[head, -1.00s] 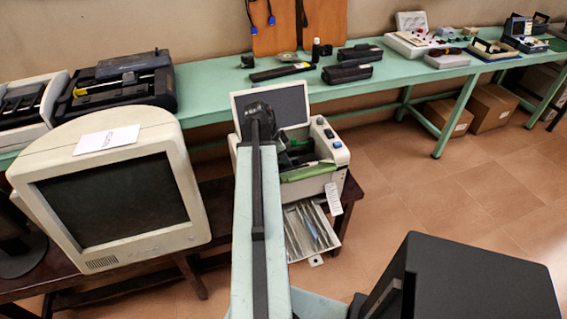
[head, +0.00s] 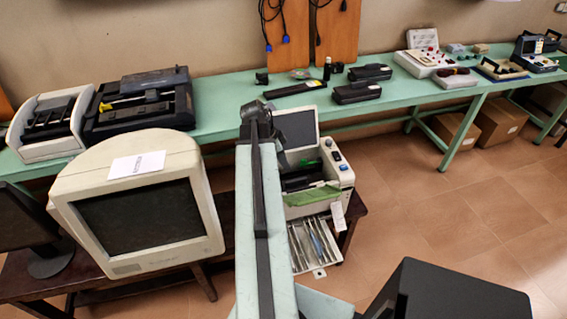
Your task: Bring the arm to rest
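My arm reaches up the middle of the head view, a long pale green link with a dark strip along it. Its dark far end shows in front of a white machine (head: 342,178) with a raised lid and an open drawer of tools (head: 313,243). My gripper's fingers cannot be made out; the arm's end hides them or they are too small to tell. The arm overlaps the machine's left side in the picture. I cannot tell whether it touches it.
A beige monitor (head: 145,222) stands on a dark low table (head: 30,283) at left. A long green bench (head: 225,108) along the wall carries several devices. Cardboard boxes (head: 500,123) sit under it at right. Tiled floor (head: 440,210) is open on the right.

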